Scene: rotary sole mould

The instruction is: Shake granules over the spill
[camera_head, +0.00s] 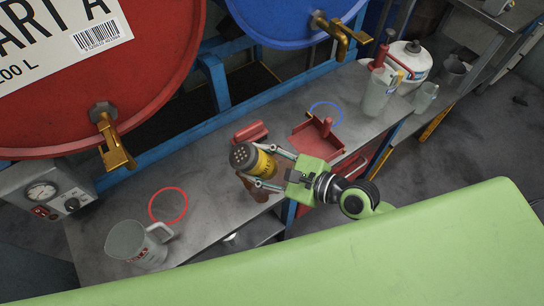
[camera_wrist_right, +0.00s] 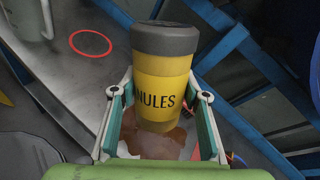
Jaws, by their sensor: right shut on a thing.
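My right gripper (camera_head: 276,168) is shut on a yellow granules shaker (camera_head: 263,164) with a dark grey lid pierced with holes. The shaker is held above the metal bench, its lid toward the head camera. In the right wrist view my gripper (camera_wrist_right: 164,118) has one finger on each side of the shaker (camera_wrist_right: 165,90), and part of the word "GRANULES" shows. The brown-red spill (camera_head: 257,192) lies on the bench below the shaker and is partly hidden by it and the gripper. The spill also shows in the right wrist view (camera_wrist_right: 150,143). My left gripper is out of view.
A red dustpan (camera_head: 316,143) and a red object (camera_head: 250,131) lie behind the shaker. A clear jug (camera_head: 138,247) stands near the red ring (camera_head: 168,205). Clear containers (camera_head: 378,92) stand at the right end. Drum taps (camera_head: 115,148) overhang the bench.

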